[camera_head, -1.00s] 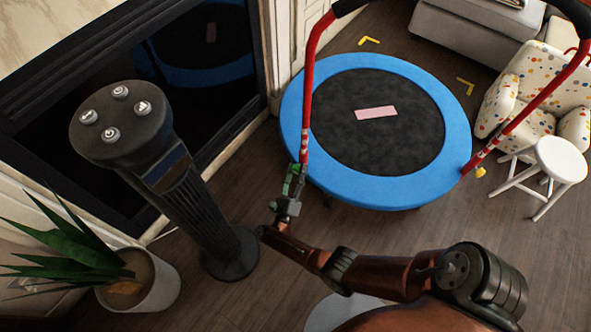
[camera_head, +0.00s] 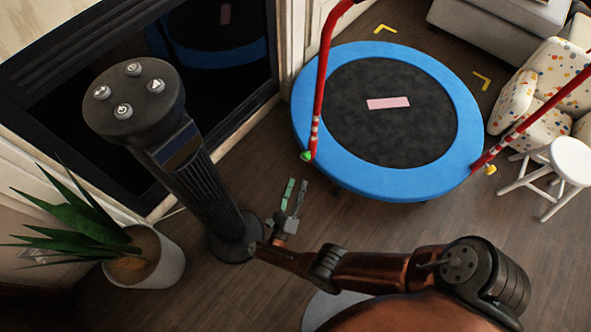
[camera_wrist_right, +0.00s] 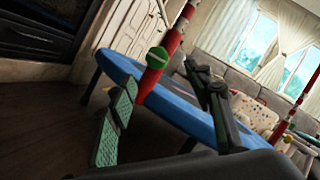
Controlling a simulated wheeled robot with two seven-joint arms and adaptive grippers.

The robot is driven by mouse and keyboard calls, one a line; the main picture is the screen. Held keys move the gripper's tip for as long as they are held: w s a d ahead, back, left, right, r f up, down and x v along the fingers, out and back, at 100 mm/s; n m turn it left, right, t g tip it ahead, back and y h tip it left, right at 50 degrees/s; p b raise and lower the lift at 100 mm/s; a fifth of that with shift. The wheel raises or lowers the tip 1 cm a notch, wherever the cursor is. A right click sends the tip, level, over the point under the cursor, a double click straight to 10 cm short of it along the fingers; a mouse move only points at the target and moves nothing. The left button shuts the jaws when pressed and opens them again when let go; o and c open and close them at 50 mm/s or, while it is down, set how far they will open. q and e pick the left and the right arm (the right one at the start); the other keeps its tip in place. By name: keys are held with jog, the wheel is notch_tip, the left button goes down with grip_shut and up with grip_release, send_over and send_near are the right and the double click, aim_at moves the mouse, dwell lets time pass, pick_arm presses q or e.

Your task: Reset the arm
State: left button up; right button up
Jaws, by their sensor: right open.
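My right arm comes in from the lower right of the head view, and its gripper (camera_head: 297,190) is open and empty above the wooden floor. Its two fingers, one with green pads, point up the picture and stand apart. In the right wrist view the open fingers (camera_wrist_right: 160,76) frame part of the trampoline (camera_wrist_right: 178,103). In the head view they appear clear of the trampoline's red handle post (camera_head: 319,90), just below its green-capped foot (camera_head: 307,155). My left gripper is not in view.
A blue-rimmed trampoline (camera_head: 455,172) stands beyond the gripper. A dark pedestal speaker (camera_head: 185,170) with round buttons and a potted plant (camera_head: 160,262) stand left. A white stool (camera_head: 568,160) and spotted armchair (camera_head: 560,75) are right. Bare floor (camera_head: 440,225) lies between.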

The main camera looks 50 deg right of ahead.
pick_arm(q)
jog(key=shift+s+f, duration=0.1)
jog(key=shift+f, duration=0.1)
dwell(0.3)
